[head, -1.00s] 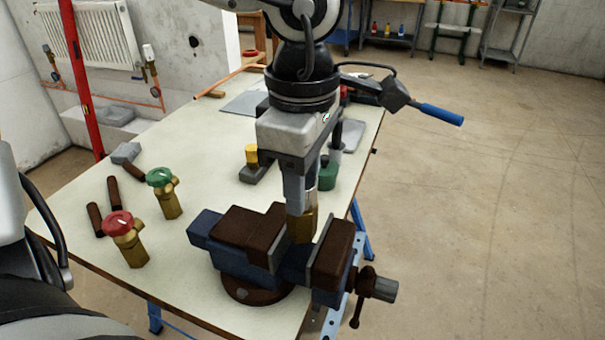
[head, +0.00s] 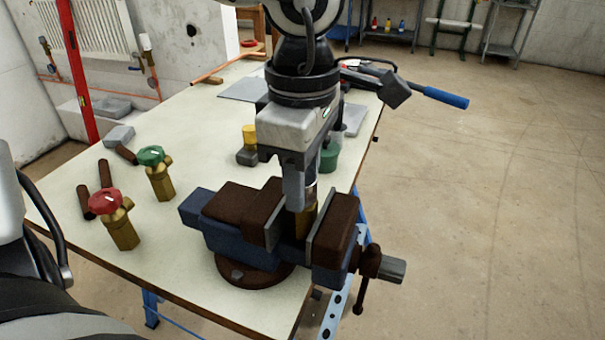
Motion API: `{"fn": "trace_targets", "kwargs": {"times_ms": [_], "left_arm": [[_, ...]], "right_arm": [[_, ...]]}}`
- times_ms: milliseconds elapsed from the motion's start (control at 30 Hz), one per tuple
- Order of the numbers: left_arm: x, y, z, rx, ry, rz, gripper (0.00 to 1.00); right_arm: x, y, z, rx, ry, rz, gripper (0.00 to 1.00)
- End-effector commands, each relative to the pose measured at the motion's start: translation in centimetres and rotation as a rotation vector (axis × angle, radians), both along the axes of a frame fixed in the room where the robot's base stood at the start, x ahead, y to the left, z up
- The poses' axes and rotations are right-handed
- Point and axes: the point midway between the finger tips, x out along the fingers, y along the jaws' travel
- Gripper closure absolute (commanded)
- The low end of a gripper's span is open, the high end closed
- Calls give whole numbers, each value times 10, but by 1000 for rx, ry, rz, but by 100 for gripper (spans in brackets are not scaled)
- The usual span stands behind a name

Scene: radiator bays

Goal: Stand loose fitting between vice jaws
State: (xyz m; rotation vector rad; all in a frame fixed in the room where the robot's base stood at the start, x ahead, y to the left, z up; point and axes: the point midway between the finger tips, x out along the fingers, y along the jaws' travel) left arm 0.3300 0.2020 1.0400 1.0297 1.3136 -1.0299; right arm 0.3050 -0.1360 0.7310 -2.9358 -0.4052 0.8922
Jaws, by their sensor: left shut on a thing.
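My left gripper (head: 300,203) points straight down over the blue and brown vice (head: 222,240) and is shut on a brass fitting (head: 304,222). The fitting is upright in the gap between the vice's two jaws, its lower part hidden behind the jaw edges. I cannot tell whether it touches the jaws or the bottom of the gap. Two brass valves stand on the bench to the left, one with a red handwheel (head: 106,201) and one with a green handwheel (head: 151,156). My right gripper is out of view.
The pale bench (head: 185,225) carries brown handles (head: 105,173), a grey block (head: 119,136), a yellow-topped piece (head: 249,135) and a green piece (head: 328,159) behind my gripper. A tool with a blue handle (head: 446,97) overhangs the right edge.

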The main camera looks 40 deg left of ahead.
Motion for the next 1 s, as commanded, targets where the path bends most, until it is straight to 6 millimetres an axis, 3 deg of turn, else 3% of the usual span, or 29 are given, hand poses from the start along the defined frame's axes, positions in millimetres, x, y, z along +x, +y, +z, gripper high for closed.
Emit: {"fn": "trace_targets", "kwargs": {"times_ms": [33, 67, 133, 667, 767, 1000], "left_arm": [[0, 0, 1, 0, -2, 0, 94], [0, 0, 1, 0, -2, 0, 59], [0, 0, 1, 0, -2, 0, 42], [1, 0, 8, 0, -2, 1, 42], [1, 0, 23, 0, -4, 0, 42], [1, 0, 80, -1, -8, 1, 42]], "right_arm": [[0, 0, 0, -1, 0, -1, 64], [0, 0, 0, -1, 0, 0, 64], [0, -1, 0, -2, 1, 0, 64], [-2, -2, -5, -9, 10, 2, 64], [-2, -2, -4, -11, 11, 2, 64], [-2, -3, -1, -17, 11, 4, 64]]}}
